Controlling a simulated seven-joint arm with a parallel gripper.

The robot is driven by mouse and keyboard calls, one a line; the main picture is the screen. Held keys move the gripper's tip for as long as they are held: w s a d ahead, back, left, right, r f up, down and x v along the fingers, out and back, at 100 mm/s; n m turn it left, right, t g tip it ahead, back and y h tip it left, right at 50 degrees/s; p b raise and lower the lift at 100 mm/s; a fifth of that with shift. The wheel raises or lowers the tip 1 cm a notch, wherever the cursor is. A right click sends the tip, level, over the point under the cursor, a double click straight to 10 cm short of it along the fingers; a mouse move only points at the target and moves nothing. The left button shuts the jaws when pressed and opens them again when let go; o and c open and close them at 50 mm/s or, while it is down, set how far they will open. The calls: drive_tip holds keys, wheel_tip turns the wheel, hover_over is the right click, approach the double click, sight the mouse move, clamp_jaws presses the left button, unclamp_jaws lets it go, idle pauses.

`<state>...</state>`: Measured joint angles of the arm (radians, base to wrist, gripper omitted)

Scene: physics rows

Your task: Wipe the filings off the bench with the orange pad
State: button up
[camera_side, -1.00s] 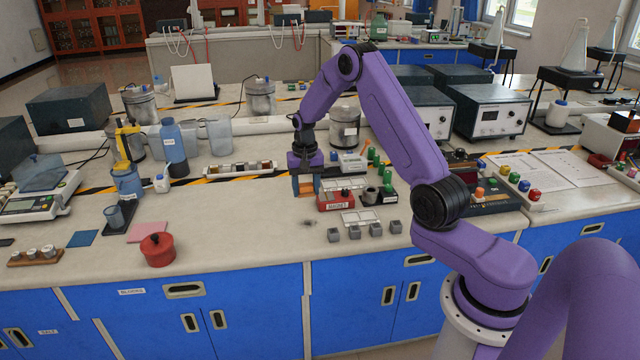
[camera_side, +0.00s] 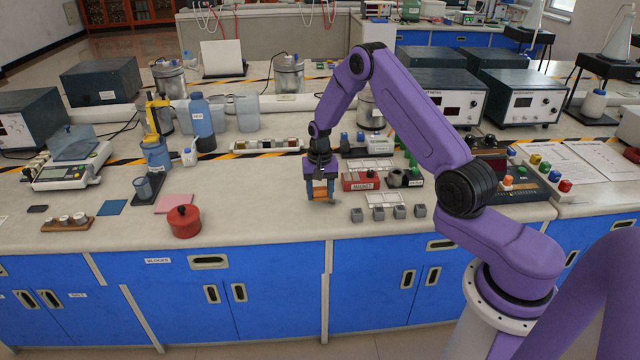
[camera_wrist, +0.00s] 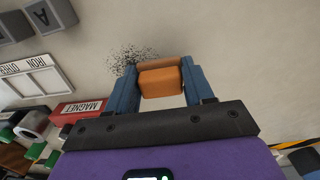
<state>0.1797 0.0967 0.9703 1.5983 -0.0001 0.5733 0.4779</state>
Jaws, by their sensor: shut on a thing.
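My gripper (camera_side: 320,182) points down over the bench (camera_side: 260,205) near its front middle. Its blue fingers are shut on the orange pad (camera_side: 320,195); the wrist view shows the pad (camera_wrist: 160,84) squarely between both fingers. The dark filings (camera_wrist: 130,62) lie as a loose speckled patch on the pale bench, just beyond the left finger and the pad's left end in the wrist view. In the side view the gripper and pad mostly hide the filings. The pad is low at the bench; I cannot tell whether it touches.
A red magnet box (camera_side: 361,181) stands close right of my gripper, with small grey blocks (camera_side: 378,213) in front of it. A red pot (camera_side: 184,221), pink sheet (camera_side: 174,203) and blue sheet (camera_side: 111,207) lie to the left. Bench between pot and gripper is clear.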

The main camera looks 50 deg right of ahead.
sight(343, 203)
drive_tip(key=shift+f, duration=0.5)
drive_tip(key=shift+s+d+f, duration=0.3)
drive_tip(key=shift+d+f, duration=0.05)
drive_tip(key=shift+f, duration=0.15)
drive_tip(key=shift+s+d+f, duration=0.1)
drive_tip(key=shift+s+d, duration=0.15)
drive_tip(key=shift+d, duration=0.05)
drive_tip(key=shift+s+d, duration=1.85)
drive_tip(key=shift+s, duration=0.05)
drive_tip(key=shift+w+a, duration=2.5)
drive_tip(key=shift+r, duration=4.05)
